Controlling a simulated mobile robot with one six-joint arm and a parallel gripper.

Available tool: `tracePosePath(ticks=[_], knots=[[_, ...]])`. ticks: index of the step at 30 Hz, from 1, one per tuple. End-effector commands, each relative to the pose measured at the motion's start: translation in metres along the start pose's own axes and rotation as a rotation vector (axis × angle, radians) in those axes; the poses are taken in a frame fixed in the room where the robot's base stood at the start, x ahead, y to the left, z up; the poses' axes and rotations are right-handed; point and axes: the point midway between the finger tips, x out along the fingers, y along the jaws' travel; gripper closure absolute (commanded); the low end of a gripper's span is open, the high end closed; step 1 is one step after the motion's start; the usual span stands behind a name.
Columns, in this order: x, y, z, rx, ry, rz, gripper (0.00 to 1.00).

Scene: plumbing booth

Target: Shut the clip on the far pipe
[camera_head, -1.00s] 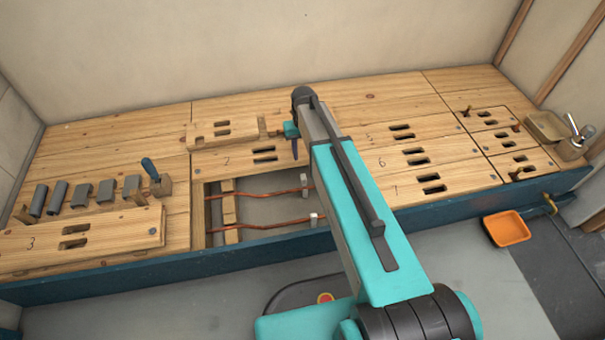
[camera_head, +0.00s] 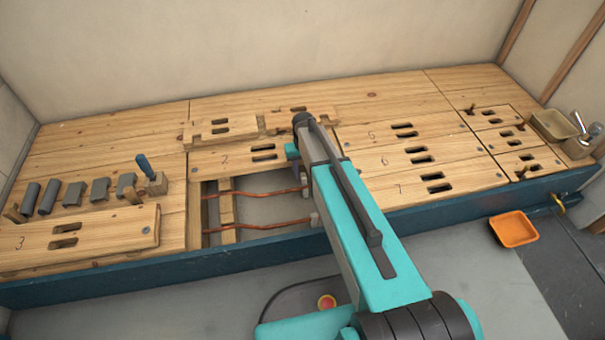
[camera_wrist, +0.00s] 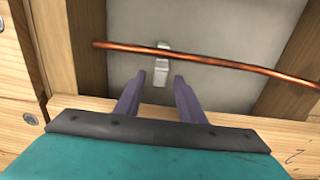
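The far copper pipe (camera_head: 255,192) runs across the floor opening behind the near copper pipe (camera_head: 265,226). In the wrist view a copper pipe (camera_wrist: 225,59) crosses the opening with a pale clip (camera_wrist: 162,64) on it. My gripper (camera_wrist: 158,80) is open and empty. Its two purple fingers stand apart, one on each side of the clip's lower end in the picture; I see no clear contact. Whether the clip is open or shut is hard to tell. In the head view my arm partly hides the clips.
Wooden boards surround the opening, with board 2 (camera_head: 225,161) behind it. A loose board (camera_head: 220,130) lies further back. Grey pipe pieces (camera_head: 72,193) and a blue-handled tool (camera_head: 144,164) lie left. An orange tray (camera_head: 514,230) stands at right.

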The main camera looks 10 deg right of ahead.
Motion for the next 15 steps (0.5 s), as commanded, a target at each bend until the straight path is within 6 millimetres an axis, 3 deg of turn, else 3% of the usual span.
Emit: tracePosePath(ticks=[10, 11, 15], knots=[[0.0031, 0.0001, 0.0001, 0.000, 0.000, 0.000, 0.64], [0.0031, 0.0001, 0.0001, 0.000, 0.000, 0.000, 0.66], [0.0030, 0.0001, 0.0001, 0.000, 0.000, 0.000, 0.89]])
